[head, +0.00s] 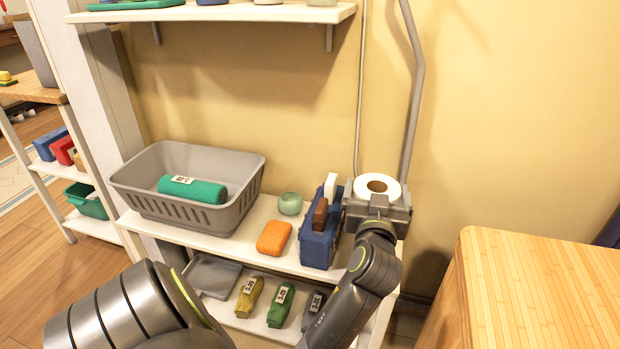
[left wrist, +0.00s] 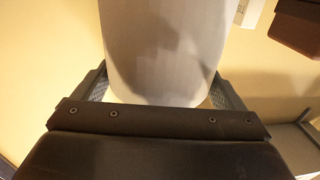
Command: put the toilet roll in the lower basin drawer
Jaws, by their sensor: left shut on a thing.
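The white toilet roll (head: 377,184) stands upright at the right end of the white middle shelf (head: 262,215), close to the wall. My left gripper (head: 377,194) is shut on it, with one finger on each side. In the left wrist view the roll (left wrist: 165,50) fills the space between the fingers of my left gripper (left wrist: 162,88). Whether the roll still touches the shelf is hidden by the gripper. My right gripper is not in view. I see no basin drawer in these frames.
Left of the roll stand a blue holder (head: 320,236), an orange sponge (head: 273,238), a green cup (head: 290,203) and a grey basket (head: 215,215) with a green roll. Several wrapped items lie on the lower shelf. A wooden-topped unit (head: 545,285) stands at right. An upper shelf (head: 215,13) overhangs.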

